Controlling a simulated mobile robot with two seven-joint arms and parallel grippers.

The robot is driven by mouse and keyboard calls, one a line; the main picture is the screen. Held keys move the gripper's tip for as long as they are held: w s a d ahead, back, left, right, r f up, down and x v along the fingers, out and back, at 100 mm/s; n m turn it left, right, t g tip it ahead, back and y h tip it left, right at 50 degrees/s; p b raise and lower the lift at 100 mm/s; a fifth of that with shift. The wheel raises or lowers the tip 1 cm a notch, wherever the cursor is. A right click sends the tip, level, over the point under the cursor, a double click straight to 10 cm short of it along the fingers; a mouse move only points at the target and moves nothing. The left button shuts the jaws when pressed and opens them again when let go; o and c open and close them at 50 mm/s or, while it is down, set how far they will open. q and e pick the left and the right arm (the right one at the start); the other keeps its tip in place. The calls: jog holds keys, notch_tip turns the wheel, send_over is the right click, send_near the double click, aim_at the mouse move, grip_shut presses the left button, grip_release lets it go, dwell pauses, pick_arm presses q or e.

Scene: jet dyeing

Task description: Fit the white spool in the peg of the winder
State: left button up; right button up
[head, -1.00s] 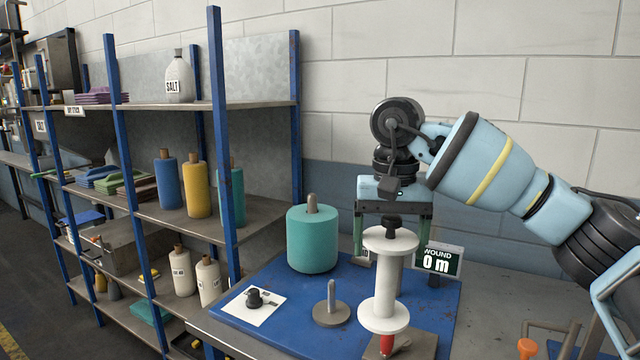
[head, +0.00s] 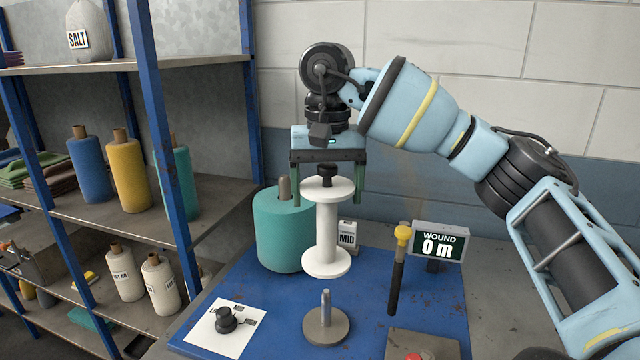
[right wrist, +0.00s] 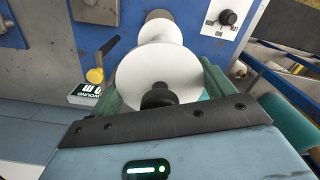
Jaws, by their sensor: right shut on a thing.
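The white spool (head: 326,225) hangs upright from my right gripper (head: 327,198), a black knob (head: 327,172) on its top. The green fingers are shut on the spool, on either side of its upper flange. In the right wrist view the spool's flange (right wrist: 160,72) lies between the green fingers of the right gripper (right wrist: 160,90). The winder's peg (head: 325,305) is a grey metal pin on a round base (head: 326,328). In the head view the spool's lower flange shows just above the peg's tip, with a gap between. My left gripper is not in view.
A teal yarn roll (head: 283,235) stands close behind and left of the spool. A yellow-knobbed lever (head: 403,234) and the "0 m" display (head: 438,243) stand to the right. A dial (head: 226,318) on a white plate is at front left. A red button (head: 414,356) is at front right.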

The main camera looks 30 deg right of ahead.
aim_at(328, 205)
jog(key=shift+s+r, duration=0.1)
jog(key=shift+s, duration=0.15)
jog(key=shift+w+f, duration=0.15)
jog(key=shift+f, duration=1.45)
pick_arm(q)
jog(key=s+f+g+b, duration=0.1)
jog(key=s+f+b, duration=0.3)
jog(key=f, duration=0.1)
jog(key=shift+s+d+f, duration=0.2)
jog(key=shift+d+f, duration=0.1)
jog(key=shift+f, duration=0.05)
pick_arm(e)
jog(key=shift+f, duration=6.5)
jog(key=o, duration=1.2)
